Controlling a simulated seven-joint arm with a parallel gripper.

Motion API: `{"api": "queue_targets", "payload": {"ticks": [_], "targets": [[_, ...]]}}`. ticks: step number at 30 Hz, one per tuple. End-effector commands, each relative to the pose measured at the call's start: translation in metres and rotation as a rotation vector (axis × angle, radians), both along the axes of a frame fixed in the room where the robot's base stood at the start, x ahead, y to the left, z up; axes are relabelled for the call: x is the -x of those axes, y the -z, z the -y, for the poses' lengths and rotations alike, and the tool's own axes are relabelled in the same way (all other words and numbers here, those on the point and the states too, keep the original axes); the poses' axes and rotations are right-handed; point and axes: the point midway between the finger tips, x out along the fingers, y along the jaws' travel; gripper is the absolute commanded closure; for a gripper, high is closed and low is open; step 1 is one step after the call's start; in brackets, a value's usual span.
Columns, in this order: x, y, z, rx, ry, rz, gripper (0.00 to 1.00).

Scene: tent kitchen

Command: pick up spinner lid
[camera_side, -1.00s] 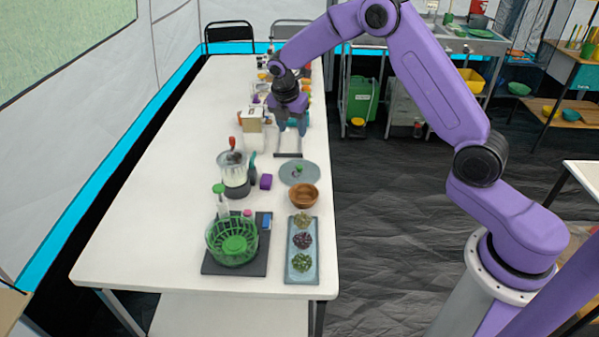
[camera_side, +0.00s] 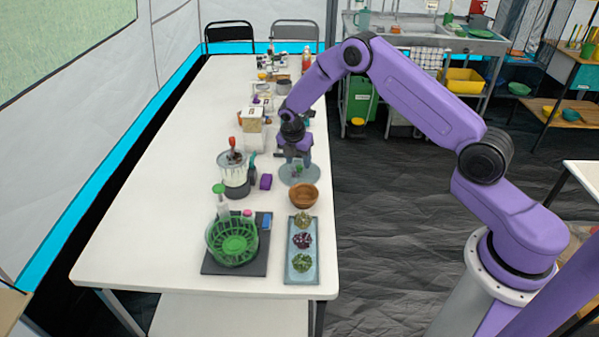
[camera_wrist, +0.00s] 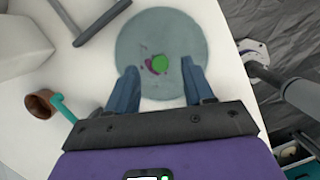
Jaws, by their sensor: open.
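The spinner lid (camera_side: 287,177) is a round, see-through grey-blue disc with a green knob, lying flat on the white table. In the wrist view the lid (camera_wrist: 140,35) lies beyond my fingers, with the green knob between and just past the fingertips. My gripper (camera_side: 297,163) points down over the lid, and its fingers partly cover it in the side view. In the wrist view my gripper (camera_wrist: 161,75) is open and empty, with the two fingers on either side of the knob. I cannot tell the exact height above the knob. The green spinner basket (camera_side: 232,242) stands at the table's near end.
A wooden bowl (camera_side: 303,196) stands just in front of the lid. A tray (camera_side: 302,275) with several leafy clumps lies nearer. The table's right edge is close to the lid.

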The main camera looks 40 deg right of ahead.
Motion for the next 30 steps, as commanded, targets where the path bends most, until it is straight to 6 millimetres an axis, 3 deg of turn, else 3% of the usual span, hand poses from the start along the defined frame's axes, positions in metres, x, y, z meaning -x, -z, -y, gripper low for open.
{"api": "queue_targets", "payload": {"ticks": [6,14,17,19,20,30], "targets": [[-0.002,0.023,0.005,-0.001,0.0,0.0,0.48],[-0.002,0.025,0.006,0.0,0.0,0.001,0.48],[-0.002,0.025,0.006,0.0,0.0,0.0,0.74],[-0.002,0.025,0.006,0.0,0.0,0.0,0.97],[-0.002,0.025,0.006,0.0,0.0,0.0,1.0],[-0.002,0.023,0.006,0.0,0.0,0.001,1.0]]}}
